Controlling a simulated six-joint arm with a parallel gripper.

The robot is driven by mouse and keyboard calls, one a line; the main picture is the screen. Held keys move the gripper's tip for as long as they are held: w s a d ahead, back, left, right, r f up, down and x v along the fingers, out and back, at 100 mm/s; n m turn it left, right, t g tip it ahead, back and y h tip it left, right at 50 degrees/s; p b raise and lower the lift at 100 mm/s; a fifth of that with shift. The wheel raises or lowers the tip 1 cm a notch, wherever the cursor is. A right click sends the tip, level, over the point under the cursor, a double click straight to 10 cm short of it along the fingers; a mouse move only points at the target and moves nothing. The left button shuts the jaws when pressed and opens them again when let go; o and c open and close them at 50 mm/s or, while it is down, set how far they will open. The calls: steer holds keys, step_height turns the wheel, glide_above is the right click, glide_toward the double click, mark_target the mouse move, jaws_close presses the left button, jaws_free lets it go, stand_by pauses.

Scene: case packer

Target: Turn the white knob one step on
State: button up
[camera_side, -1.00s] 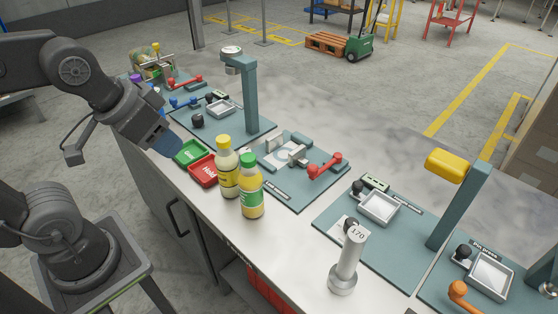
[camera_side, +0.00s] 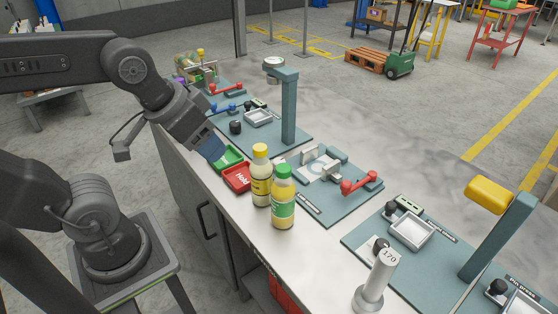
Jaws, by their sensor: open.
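I cannot pick out a white knob with certainty. A black knob (camera_side: 235,127) stands on the far teal station, and another black knob (camera_side: 391,208) stands on the near one. A pale cylinder marked 170 (camera_side: 376,284) stands upright at the front right. A round white-faced part (camera_side: 273,65) tops the far teal post.
A red tray (camera_side: 238,178) lies beside the green one. A yellow-capped bottle (camera_side: 261,178) and a green-capped bottle (camera_side: 283,200) stand in front of the middle station with its red lever (camera_side: 359,182). A teal post with a yellow head (camera_side: 490,196) rises at right.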

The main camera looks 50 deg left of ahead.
steer(key=shift+o, duration=0.4)
steer(key=w+a+n+g, duration=0.1)
steer(key=w+a+n, duration=0.1)
steer(key=w+n, duration=0.4)
steer(key=shift+w+f+n+h, duration=0.15)
steer(key=shift+f+n+h, duration=0.25)
steer(key=shift+n, duration=0.3)
steer(key=n+g+h, duration=0.1)
steer(key=n+h, duration=0.1)
steer(key=n, duration=1.7)
glide_toward(279, 160)
steer(key=x, duration=1)
steer(key=shift+f, duration=0.2)
steer(key=c, duration=0.9)
